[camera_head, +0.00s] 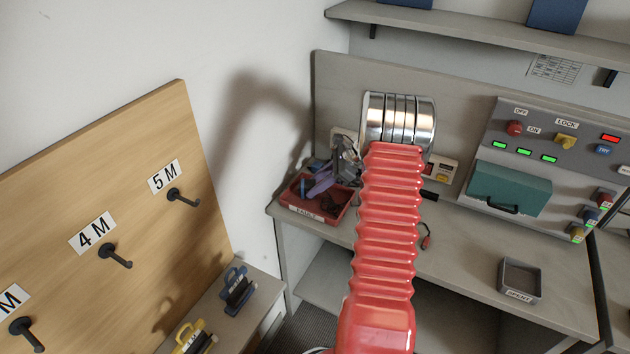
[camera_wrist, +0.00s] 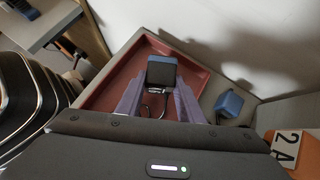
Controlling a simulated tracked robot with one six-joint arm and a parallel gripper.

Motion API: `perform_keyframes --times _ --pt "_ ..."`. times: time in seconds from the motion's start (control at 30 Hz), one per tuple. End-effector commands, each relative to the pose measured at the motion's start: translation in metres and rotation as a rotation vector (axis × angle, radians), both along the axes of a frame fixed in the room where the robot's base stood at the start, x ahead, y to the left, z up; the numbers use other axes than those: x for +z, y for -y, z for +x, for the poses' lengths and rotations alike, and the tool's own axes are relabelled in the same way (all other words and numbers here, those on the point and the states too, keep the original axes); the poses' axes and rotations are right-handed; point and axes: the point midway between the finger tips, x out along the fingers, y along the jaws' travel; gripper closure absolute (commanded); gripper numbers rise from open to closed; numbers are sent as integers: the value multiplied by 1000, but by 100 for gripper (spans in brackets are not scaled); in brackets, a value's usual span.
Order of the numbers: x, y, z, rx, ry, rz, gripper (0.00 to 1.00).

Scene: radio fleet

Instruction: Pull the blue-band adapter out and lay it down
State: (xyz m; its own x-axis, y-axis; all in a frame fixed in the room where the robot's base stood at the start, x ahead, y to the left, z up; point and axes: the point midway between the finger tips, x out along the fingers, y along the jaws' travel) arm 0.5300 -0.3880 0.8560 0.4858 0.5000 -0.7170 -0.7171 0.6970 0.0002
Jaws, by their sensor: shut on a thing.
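My gripper (camera_wrist: 161,84) is shut on a dark block with a blue edge, the blue-band adapter (camera_wrist: 162,71), in the wrist view. A thin dark cord hangs below the block between the purple fingers. The held adapter is over the red tray (camera_wrist: 118,80); I cannot tell whether it touches the tray floor. In the head view my gripper (camera_head: 318,184) reaches down over the same red tray (camera_head: 289,197), labelled FAULT, at the left end of the desk. A bit of blue shows at its fingertips. A dark coil lies in the tray.
A second blue block (camera_wrist: 228,105) is beside the tray in the wrist view. An orange 2A plate (camera_wrist: 296,150) is at lower right. A small grey SPENT tray (camera_head: 519,281) stands on the desk at right. The desk middle is mostly clear; a teal case (camera_head: 509,188) is behind.

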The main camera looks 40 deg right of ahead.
Motion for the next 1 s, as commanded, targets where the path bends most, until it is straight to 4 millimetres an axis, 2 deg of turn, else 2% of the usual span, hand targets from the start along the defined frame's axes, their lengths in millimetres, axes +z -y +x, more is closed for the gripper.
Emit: perform_keyframes --times 0.37,0.4,0.7,1.0 --pt "-3 0 0 0 0 0 100" --pt "-3 0 0 0 0 0 64" --pt "-3 -1 0 1 0 0 44" --pt "-2 0 0 1 0 0 44"
